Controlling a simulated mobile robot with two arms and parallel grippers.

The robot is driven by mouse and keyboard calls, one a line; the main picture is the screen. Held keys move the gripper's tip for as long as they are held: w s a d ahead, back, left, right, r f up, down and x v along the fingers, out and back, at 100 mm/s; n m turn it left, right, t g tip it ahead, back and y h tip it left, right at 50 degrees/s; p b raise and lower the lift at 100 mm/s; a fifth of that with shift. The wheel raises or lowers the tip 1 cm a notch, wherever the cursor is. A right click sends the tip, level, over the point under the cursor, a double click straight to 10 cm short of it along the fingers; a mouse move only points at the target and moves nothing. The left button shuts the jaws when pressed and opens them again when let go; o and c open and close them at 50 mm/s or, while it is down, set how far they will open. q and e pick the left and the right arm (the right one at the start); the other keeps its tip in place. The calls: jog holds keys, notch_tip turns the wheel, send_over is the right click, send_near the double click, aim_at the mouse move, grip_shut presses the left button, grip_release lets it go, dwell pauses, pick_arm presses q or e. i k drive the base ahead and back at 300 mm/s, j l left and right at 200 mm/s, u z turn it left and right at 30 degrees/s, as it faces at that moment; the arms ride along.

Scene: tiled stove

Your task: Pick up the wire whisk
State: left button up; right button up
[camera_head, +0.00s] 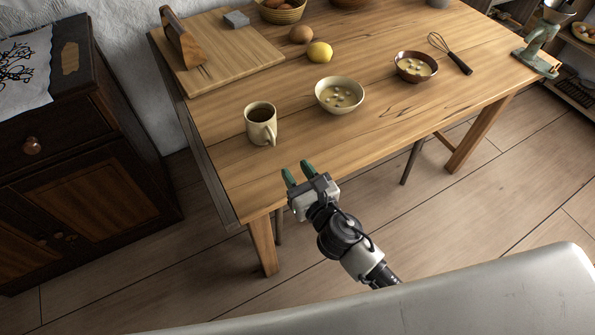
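The wire whisk (451,53) lies on the wooden table near its right end. Its dark wire loops point to the back left and its black handle points to the front right. A dark bowl stands just to its left. My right gripper (299,174) is at the table's front edge, far to the left of the whisk and nearer to me. Its two green-tipped fingers are apart with nothing between them. My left gripper is not in view.
On the table (390,117) stand a mug (261,123), a cream bowl (339,95), a dark bowl (416,67), a lemon (319,52) and a cutting board (225,55). A green cast device (537,50) is at the right edge. The front right tabletop is clear.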

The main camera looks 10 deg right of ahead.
aim_at(467, 72)
jog(key=z, duration=1.25)
